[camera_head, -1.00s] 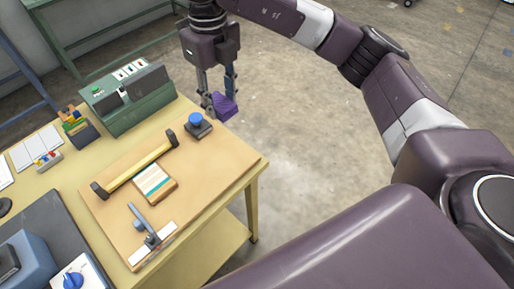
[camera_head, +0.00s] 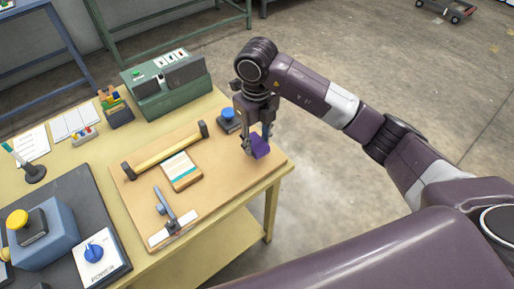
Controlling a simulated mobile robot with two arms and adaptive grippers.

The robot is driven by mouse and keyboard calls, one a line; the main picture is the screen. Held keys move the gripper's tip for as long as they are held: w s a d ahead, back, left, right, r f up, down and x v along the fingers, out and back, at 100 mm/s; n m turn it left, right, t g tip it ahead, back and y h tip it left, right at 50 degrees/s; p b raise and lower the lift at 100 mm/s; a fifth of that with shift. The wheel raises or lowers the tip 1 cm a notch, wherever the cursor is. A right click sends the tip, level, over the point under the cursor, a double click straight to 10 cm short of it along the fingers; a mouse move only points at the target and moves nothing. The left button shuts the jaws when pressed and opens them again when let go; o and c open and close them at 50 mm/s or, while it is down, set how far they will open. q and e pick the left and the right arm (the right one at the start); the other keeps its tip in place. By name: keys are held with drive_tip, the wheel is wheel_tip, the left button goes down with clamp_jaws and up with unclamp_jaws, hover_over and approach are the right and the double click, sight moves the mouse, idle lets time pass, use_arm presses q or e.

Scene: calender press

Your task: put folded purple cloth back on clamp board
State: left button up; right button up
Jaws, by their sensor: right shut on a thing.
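The folded purple cloth (camera_head: 261,147) is held between the fingers of my right gripper (camera_head: 256,144), over the right edge of the wooden clamp board (camera_head: 225,170). I cannot tell whether the cloth touches the board. The board lies on the table and carries a yellow bar with dark ends (camera_head: 166,151), a striped block (camera_head: 181,171), a blue-knobbed part (camera_head: 228,119) and a grey lever clamp (camera_head: 167,208). The blue-knobbed part stands just left of my right gripper. My left gripper is not in view.
A green machine (camera_head: 166,85) stands at the table's back. A blue-grey box with a yellow button (camera_head: 45,235) and a white box with a blue knob (camera_head: 98,259) sit on a dark mat at the left. The board's right front area is bare.

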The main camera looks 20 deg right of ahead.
sight(257, 144)
wheel_tip(257, 144, down, 4)
drive_tip(key=shift+s+r+p, duration=0.1)
drive_tip(key=shift+r+p, duration=0.1)
drive_tip(key=shift+p, duration=0.1)
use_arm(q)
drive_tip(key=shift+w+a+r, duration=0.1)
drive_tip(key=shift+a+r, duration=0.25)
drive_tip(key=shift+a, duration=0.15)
use_arm(e)
drive_tip(key=shift+f, duration=0.15)
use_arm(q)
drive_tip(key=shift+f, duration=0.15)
use_arm(e)
drive_tip(key=shift+f, duration=0.15)
drive_tip(key=o, duration=1)
